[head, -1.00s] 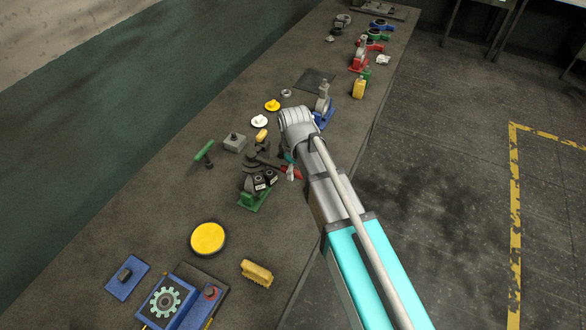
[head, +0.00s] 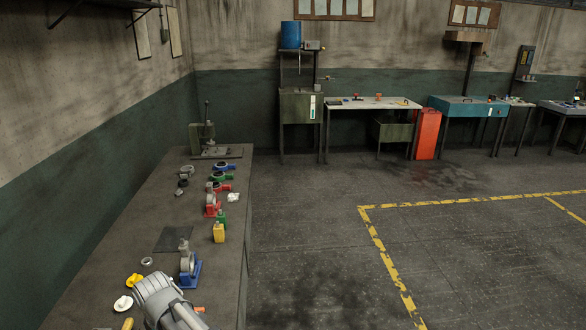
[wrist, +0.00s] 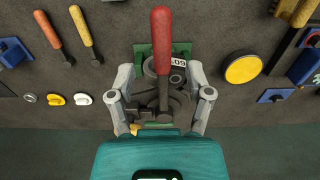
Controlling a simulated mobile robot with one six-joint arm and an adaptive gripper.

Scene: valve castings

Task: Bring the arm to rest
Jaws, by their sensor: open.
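My gripper (wrist: 161,78) is open in the wrist view, its two grey fingers spread wide. Between and below the fingers lies a dark casting (wrist: 172,100) on a green base (wrist: 143,52), with a numbered white label. In the head view only part of my arm (head: 165,300) shows at the lower left, over the bench; the gripper is out of that picture.
The bench (head: 130,235) runs along the left wall. It carries a blue-based casting (head: 188,265), a yellow bottle (head: 218,232), red castings (head: 211,205) and a press (head: 205,140). In the wrist view a yellow disc (wrist: 243,69) lies to the right. Open floor (head: 310,240) lies right of the bench.

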